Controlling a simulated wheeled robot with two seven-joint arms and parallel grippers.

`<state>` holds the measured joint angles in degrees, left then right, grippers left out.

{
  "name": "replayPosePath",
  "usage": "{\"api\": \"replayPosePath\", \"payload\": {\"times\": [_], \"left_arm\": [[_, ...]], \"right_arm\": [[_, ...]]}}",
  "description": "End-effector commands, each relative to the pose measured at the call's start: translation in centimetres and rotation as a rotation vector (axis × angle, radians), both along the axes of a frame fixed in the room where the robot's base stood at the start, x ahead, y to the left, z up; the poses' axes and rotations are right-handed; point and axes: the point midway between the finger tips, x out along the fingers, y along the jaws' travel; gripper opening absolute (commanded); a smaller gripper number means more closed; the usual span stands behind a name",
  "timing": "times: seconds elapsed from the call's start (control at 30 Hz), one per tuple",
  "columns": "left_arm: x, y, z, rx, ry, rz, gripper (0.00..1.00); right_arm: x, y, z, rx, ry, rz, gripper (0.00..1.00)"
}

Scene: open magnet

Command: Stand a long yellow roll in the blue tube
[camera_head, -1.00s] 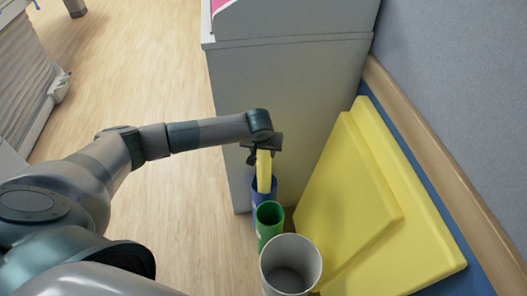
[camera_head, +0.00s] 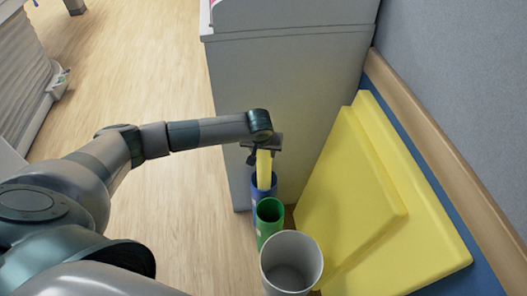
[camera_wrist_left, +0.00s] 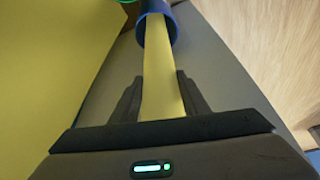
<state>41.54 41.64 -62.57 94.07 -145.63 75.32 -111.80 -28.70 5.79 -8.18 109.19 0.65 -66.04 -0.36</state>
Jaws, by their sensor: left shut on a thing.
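A long yellow roll (camera_head: 264,168) is held upright by my left gripper (camera_head: 262,152), which is shut on its upper part. The roll's lower end is inside the mouth of the blue tube (camera_head: 257,199), beside the grey cabinet. In the left wrist view the roll (camera_wrist_left: 161,75) runs from between the fingers of my left gripper (camera_wrist_left: 160,98) into the blue tube (camera_wrist_left: 167,16). The tube hides the roll's lower end, so I cannot tell how deep it sits. My right gripper does not show.
A green tube (camera_head: 269,222) stands just in front of the blue one, and a wide grey bin (camera_head: 291,264) stands nearer. Yellow pads (camera_head: 362,200) lean against the wall at right. A grey cabinet (camera_head: 280,100) is behind. The wooden floor (camera_head: 175,225) at left is clear.

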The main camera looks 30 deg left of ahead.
Motion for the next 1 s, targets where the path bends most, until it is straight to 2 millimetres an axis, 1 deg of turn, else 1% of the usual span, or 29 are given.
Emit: {"api": "replayPosePath", "payload": {"times": [0.37,0.4,0.47,0.5,0.83,1.0], "left_arm": [[0.01,0.02,-0.05,0.0,0.0,0.0,0.18],[0.01,0.01,-0.04,0.0,0.0,0.0,0.46],[0.01,0.01,-0.04,0.0,0.0,0.0,0.6],[0.01,0.02,-0.05,0.0,0.0,0.0,0.63],[-0.04,0.0,0.03,0.0,0.0,0.0,0.63],[-0.29,-0.14,0.88,-0.001,-0.001,0.0,0.63]], "right_arm": [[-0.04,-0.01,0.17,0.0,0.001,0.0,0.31],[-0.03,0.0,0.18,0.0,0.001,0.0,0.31],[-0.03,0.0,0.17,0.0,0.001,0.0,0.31],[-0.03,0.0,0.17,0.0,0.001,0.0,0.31],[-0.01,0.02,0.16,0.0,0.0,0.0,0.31],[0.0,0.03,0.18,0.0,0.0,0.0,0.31]]}}
